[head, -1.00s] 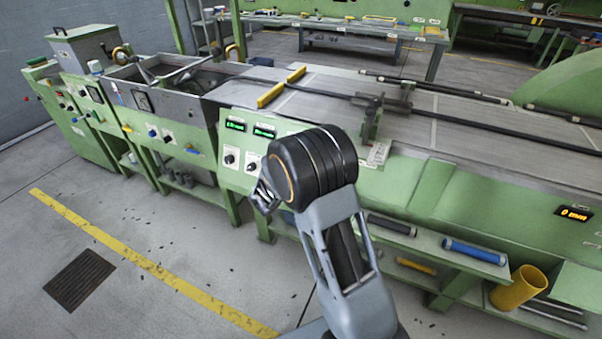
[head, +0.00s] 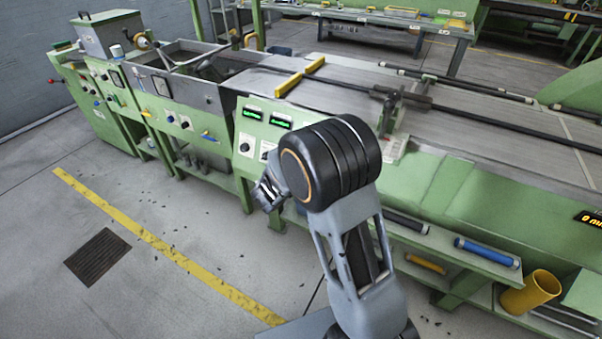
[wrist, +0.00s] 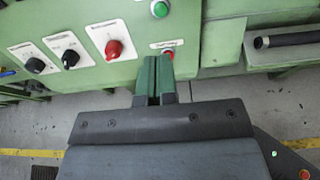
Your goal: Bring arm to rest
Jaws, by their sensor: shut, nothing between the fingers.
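My gripper (wrist: 153,82) is shut and empty in the wrist view, its two green fingers side by side. It points at the green control panel (wrist: 85,30). The panel carries dark knobs, a red knob (wrist: 114,49), a green button (wrist: 160,9) and a red button (wrist: 167,55) just beyond the fingertips. I cannot tell whether the fingertips touch the panel. In the head view my arm (head: 350,230) is bent in front of the machine, and my gripper is mostly hidden behind the arm's black joint.
The long green extruder line (head: 430,130) fills the far side. Its lower shelf holds a blue roll (head: 487,252) and a yellow tube (head: 531,291). The floor at left is open, with a yellow line (head: 160,243) and a dark grate (head: 97,256).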

